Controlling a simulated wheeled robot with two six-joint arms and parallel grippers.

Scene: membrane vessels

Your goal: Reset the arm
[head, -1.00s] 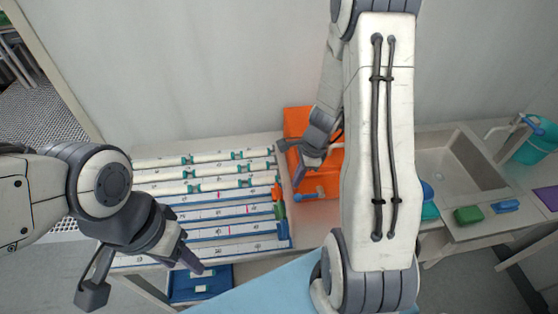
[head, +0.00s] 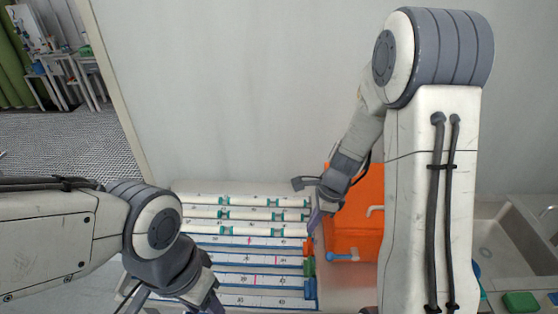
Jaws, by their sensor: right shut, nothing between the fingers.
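My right gripper (head: 309,200) hangs in front of the wall, between the long vessels and the orange box. It is shut and empty. My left gripper (head: 172,303) is at the bottom left, over the left part of the vessel bench. Its fingertips are cut off by the lower picture edge, so its jaws cannot be judged.
Several long white vessels with green clips (head: 250,202) lie in rows on the bench, with blue-edged marked ones (head: 247,263) in front. An orange box (head: 355,215) stands right of them. A sink (head: 500,245) and a green sponge (head: 520,302) are at far right.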

